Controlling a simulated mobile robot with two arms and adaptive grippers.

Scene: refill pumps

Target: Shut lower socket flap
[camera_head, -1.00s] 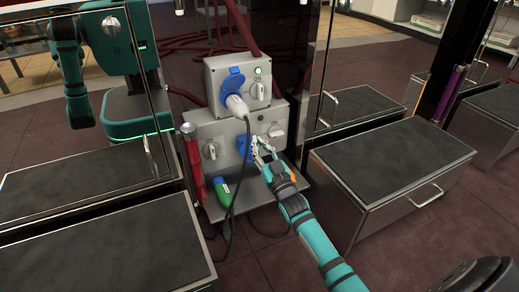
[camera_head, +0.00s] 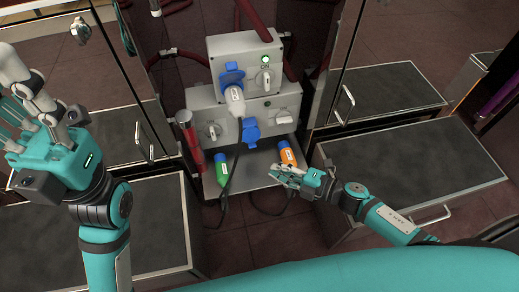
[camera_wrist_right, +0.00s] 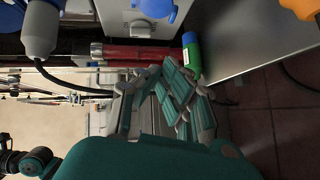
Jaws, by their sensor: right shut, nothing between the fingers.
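The lower socket flap (camera_head: 251,131) is a blue cover on the lower grey box (camera_head: 215,113). I cannot tell for sure whether it is fully shut. Part of a blue cover (camera_wrist_right: 155,8) also shows at the top of the right wrist view. My right gripper (camera_head: 284,172) is below and to the right of the flap, apart from it, shut and empty. Its fingers (camera_wrist_right: 178,95) also show in the right wrist view. My left gripper (camera_head: 22,112) is raised at the far left, fingers spread and empty, far from the flap.
The upper socket's blue flap (camera_head: 231,74) is raised, with a grey plug (camera_head: 236,99) in that socket. A green connector (camera_head: 222,167) and an orange one (camera_head: 287,153) are on the shelf below. A red cylinder (camera_head: 190,143) stands at left. Drawer units (camera_head: 420,165) flank the boxes.

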